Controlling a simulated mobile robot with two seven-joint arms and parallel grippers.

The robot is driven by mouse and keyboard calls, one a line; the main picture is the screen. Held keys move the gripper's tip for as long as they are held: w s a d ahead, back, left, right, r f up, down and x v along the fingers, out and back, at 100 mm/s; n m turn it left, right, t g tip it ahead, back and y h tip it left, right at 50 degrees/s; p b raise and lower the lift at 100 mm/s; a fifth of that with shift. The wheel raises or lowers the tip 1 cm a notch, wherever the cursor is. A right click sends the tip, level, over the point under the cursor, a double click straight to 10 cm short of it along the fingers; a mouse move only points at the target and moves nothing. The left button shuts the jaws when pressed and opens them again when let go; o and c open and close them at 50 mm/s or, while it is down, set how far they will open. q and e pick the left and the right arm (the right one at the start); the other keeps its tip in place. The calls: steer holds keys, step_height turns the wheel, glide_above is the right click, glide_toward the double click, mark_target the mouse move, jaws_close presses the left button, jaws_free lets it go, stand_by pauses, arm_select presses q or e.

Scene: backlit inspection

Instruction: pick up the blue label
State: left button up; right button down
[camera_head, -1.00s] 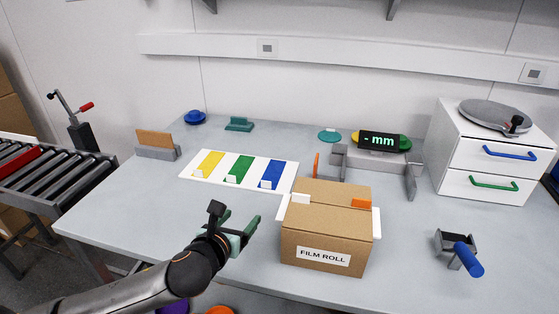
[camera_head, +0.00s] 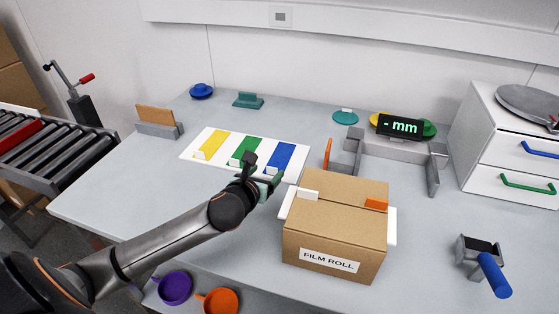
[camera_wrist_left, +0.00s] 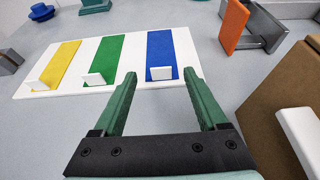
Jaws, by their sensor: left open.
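The blue label (camera_head: 281,158) is a flat strip on a white board, at the right of a row with a green label (camera_head: 243,150) and a yellow label (camera_head: 212,146). In the left wrist view the blue label (camera_wrist_left: 161,54) has a white raised tab (camera_wrist_left: 161,73) at its near end. My left gripper (camera_head: 270,182) is open and empty. Its two green fingers (camera_wrist_left: 158,82) point toward the near end of the blue label, with the white tab showing beyond and between the fingertips. I cannot tell the exact gap. My right gripper is not in view.
A cardboard box marked FILM ROLL (camera_head: 334,228) stands close to the right of my left gripper. A grey gauge with an orange piece and a "- mm" display (camera_head: 400,127) is behind it. White drawers (camera_head: 510,150) stand at right. The table's left front is clear.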

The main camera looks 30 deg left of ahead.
mark_target(271, 168)
arm_select(q)
steer(key=shift+b+x, duration=0.4)
steer(key=shift+x, duration=2.35)
steer(key=shift+d+f, duration=0.1)
jaws_close()
